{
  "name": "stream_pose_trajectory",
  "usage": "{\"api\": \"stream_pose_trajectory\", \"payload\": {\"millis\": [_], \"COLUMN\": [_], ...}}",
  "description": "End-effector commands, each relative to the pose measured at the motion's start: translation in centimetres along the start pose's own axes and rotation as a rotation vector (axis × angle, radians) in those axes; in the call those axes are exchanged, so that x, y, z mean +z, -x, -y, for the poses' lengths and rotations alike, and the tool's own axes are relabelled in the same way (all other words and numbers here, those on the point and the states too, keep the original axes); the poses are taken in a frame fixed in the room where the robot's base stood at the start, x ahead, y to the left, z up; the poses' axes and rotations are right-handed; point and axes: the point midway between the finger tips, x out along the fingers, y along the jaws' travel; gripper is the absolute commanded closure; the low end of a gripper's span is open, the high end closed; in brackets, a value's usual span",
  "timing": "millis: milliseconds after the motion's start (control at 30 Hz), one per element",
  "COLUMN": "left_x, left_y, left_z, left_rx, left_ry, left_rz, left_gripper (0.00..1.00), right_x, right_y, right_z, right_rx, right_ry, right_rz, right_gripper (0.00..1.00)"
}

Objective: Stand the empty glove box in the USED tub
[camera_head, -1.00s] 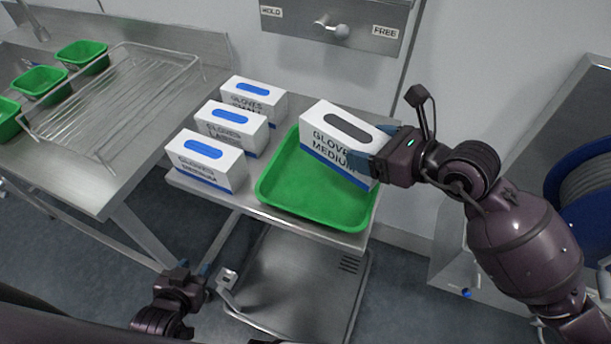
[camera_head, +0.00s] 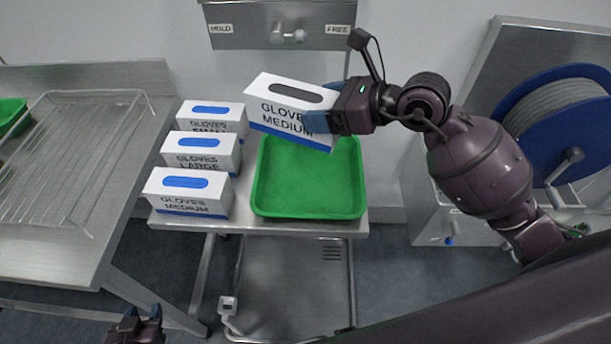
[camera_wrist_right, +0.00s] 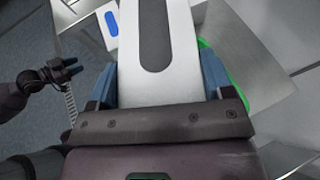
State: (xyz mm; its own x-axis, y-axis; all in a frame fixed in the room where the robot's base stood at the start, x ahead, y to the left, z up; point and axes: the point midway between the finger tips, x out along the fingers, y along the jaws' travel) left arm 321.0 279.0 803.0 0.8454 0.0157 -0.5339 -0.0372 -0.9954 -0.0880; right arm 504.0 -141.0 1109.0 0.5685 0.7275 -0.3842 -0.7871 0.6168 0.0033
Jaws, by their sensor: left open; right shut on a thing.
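My right gripper (camera_head: 330,110) is shut on a white glove box (camera_head: 268,88) marked GLOVES MEDIUM. The box has a dark, open-looking slot on top and is held tilted above the far part of a green tub (camera_head: 308,212). In the right wrist view the box (camera_wrist_right: 185,85) sits between the blue fingers (camera_wrist_right: 160,85). No USED label shows on the tub. My left gripper (camera_head: 140,315) is open and empty at the lower left, below the table; it also shows in the right wrist view (camera_wrist_right: 72,68).
Three glove boxes with blue slots, SMALL (camera_head: 212,118), LARGE (camera_head: 200,152) and MEDIUM (camera_head: 188,192), stand left of the tub on the steel table. A wire rack (camera_head: 80,150) lies further left. A HOLD/FREE panel (camera_head: 250,30) is behind. A blue hose reel (camera_head: 560,120) is at right.

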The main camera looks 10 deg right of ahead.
Motion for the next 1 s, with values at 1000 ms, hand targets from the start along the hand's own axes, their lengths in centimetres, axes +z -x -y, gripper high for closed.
{"api": "stream_pose_trajectory", "payload": {"millis": [1000], "left_x": [0.4], "left_y": [-0.7], "left_z": [-0.3], "left_rx": [0.003], "left_ry": [0.004], "left_rz": [-0.003], "left_gripper": [0.57], "right_x": [-12.3], "right_y": [-2.5], "right_z": [1.8], "right_rx": [-0.008], "right_ry": [-0.003], "right_rz": [0.001], "right_gripper": [0.49]}}
